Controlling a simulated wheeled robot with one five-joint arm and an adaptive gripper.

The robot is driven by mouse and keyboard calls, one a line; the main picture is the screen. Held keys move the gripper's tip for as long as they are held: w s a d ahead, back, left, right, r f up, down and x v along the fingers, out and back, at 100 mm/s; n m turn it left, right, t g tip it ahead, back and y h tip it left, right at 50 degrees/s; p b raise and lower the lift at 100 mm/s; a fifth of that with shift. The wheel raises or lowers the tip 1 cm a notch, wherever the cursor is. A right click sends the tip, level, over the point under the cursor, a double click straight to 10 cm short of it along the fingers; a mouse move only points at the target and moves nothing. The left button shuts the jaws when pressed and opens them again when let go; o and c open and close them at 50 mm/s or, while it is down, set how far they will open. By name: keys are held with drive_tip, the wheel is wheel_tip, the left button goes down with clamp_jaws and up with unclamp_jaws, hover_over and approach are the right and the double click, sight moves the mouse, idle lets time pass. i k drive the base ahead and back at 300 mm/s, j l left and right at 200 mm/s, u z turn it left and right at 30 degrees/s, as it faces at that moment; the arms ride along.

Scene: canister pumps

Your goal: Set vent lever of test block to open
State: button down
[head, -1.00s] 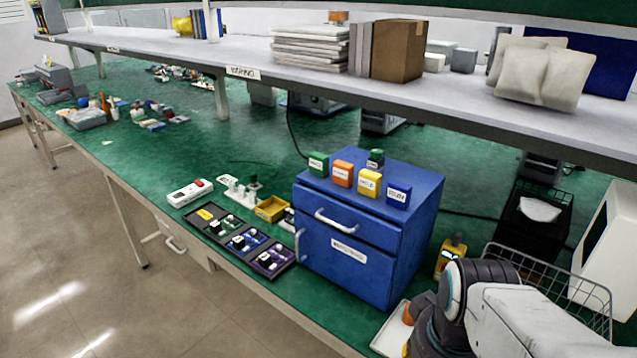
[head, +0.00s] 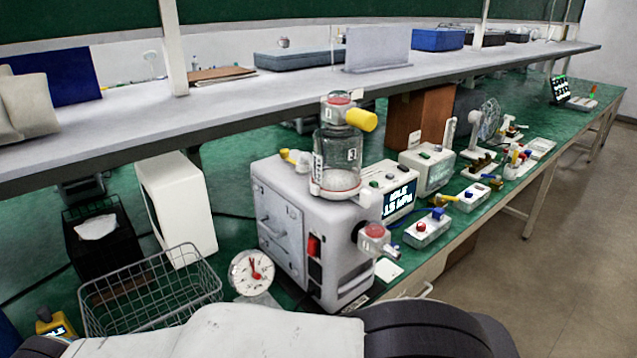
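Several small pale blocks with coloured parts stand right of centre in the head view. One block (head: 427,229) has a red knob and a blue lever-like piece on top. Another block (head: 471,197) behind it has a blue button, with a yellow lever-like piece at its left. I cannot tell which is the test block, as labels are too small to read. My arm's white and black links cross the bottom edge. My gripper is outside the view.
A grey pump unit (head: 284,221) with a glass canister (head: 337,160) stands in the middle. A round gauge (head: 252,271) and wire basket (head: 150,296) are left of it. A display box (head: 399,199) stands behind the near block. A shelf (head: 250,98) overhangs the bench.

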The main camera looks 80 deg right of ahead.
sight(439, 196)
drive_tip(key=z, duration=3.8)
drive_tip(key=i+l+u, duration=0.15)
drive_tip(key=l+u, duration=1.25)
drive_tip(key=i+l+u, duration=0.2)
drive_tip(key=l+u, duration=0.25)
drive_tip(key=i+l+u, duration=0.1)
drive_tip(key=l+u, duration=0.75)
drive_tip(key=l, duration=0.15)
drive_tip(key=l+u, duration=1.3)
drive_tip(key=l, duration=0.15)
